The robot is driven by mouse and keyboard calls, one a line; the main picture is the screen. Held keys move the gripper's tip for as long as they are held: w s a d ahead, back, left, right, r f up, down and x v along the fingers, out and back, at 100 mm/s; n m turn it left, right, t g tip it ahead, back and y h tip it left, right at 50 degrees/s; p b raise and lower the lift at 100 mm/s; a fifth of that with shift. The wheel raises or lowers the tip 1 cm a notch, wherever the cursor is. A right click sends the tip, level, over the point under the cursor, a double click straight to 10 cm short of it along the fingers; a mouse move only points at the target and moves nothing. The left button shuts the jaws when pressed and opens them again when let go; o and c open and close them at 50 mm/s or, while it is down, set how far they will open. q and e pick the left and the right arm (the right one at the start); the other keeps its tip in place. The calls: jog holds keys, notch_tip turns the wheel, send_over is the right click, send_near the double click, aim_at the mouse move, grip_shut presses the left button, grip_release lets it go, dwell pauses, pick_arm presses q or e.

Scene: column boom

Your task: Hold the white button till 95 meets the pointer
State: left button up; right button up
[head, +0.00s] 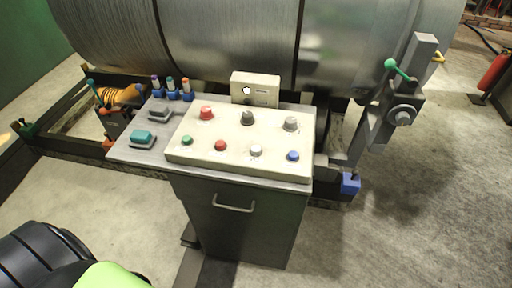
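The white button (256,150) is on the front row of a cream sloped control panel (190,150), between a red button (220,146) and a blue button (292,156). Nothing touches it. A small cream box (255,89) with a round white dial-like mark and a dark knob stands behind the panel. I cannot read 95 or make out a pointer anywhere. Neither of my grippers is in view.
A green button (187,140), a large red button (206,113) and two grey knobs (247,118) share the panel. Several small coloured-top items (171,86) stand behind left. A large metal cylinder (230,40) lies behind. Open floor (400,230) lies right.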

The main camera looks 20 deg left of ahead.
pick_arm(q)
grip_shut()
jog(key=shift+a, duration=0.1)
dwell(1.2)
